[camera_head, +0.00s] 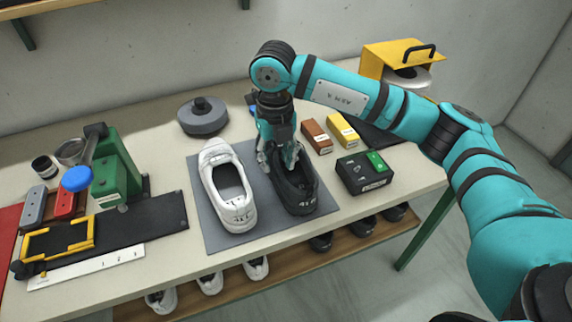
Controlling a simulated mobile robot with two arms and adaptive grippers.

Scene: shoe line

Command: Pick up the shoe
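A white shoe (230,188) and a black shoe (300,197) stand side by side on a grey mat (262,231) on the workbench. My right gripper (280,165) reaches down from above at the far part of the black shoe's opening. Its fingers overlap the black shoe in the picture. I cannot tell whether they touch or grip it. The black shoe still appears to rest on the mat. My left gripper is not in view.
A green press (117,172) with a blue knob stands left. A round grey tin (203,117) stands behind. More shoes sit on the lower shelf (228,290).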

